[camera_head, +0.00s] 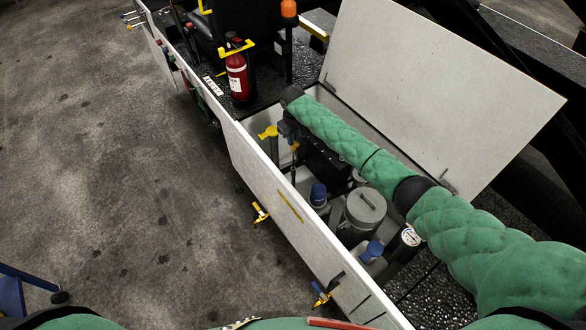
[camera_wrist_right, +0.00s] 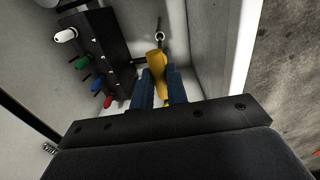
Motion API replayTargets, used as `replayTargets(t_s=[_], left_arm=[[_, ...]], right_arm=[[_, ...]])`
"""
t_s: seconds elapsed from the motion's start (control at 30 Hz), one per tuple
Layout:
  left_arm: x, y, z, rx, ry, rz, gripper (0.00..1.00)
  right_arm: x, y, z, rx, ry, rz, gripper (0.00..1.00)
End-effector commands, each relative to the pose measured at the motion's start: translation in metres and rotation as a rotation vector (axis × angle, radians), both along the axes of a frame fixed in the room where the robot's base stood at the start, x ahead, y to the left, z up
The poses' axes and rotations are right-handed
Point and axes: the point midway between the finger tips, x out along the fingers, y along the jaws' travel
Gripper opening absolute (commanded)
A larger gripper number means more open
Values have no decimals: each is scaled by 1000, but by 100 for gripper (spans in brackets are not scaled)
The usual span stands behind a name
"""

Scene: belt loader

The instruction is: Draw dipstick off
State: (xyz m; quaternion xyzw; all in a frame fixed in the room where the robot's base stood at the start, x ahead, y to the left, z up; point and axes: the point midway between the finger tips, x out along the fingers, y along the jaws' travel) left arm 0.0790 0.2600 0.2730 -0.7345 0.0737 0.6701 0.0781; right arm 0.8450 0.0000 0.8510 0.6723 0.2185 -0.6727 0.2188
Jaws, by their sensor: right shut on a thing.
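My right gripper (camera_head: 290,132) reaches down into the open compartment, near its far end. In the right wrist view, its two blue fingers (camera_wrist_right: 156,88) are shut on the yellow dipstick handle (camera_wrist_right: 157,62), one finger on each side. The yellow handle (camera_head: 294,147) also shows just below the fingers in the head view, with a thin dark stem under it. A small pale ring (camera_wrist_right: 159,36) shows beyond the handle in the wrist view. I cannot tell how far the dipstick sits in its tube. My left gripper is not in view.
A white side panel (camera_head: 252,172) and a raised lid (camera_head: 440,85) flank the compartment. A yellow cap (camera_head: 268,132), a grey round canister (camera_head: 366,207) and blue caps (camera_head: 318,191) are inside. A black block (camera_wrist_right: 95,60) with coloured knobs stands close left of the fingers.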

Motion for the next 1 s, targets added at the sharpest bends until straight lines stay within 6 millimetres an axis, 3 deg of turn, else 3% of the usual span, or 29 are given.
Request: replayTargets(t_s=[1.0], left_arm=[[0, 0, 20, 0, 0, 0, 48]], right_arm=[[0, 0, 41, 1, -1, 0, 0]])
